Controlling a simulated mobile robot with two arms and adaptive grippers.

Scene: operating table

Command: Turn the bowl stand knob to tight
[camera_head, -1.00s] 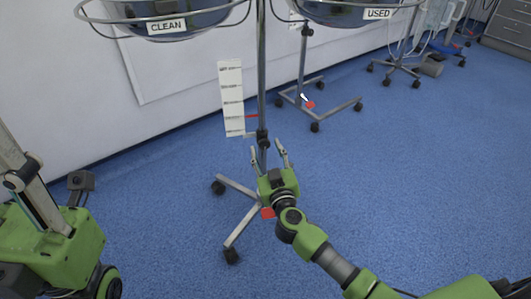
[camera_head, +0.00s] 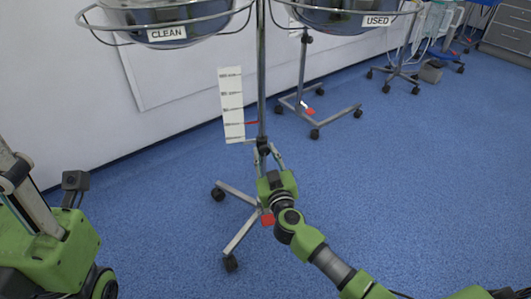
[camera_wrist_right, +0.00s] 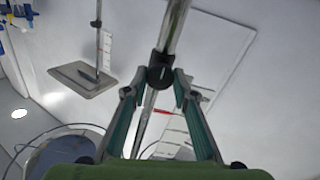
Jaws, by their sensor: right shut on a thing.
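The bowl stand pole (camera_head: 261,70) rises in the middle of the head view, with a small black knob and collar (camera_head: 263,143) low on it. My right gripper (camera_head: 269,154) reaches up from below and is shut on the knob; its fingers partly hide it. In the right wrist view the black collar (camera_wrist_right: 160,72) shows at the fingertips, with one finger of the right gripper (camera_wrist_right: 155,90) on each side of the pole. The knob's exact turn cannot be read.
The stand carries a bowl marked CLEAN (camera_head: 165,25); a bowl marked USED (camera_head: 350,15) hangs to the right. A white marked strip (camera_head: 231,105) is beside the pole. The stand's wheeled legs (camera_head: 238,235) spread below. Open blue floor (camera_head: 400,190) lies to the right.

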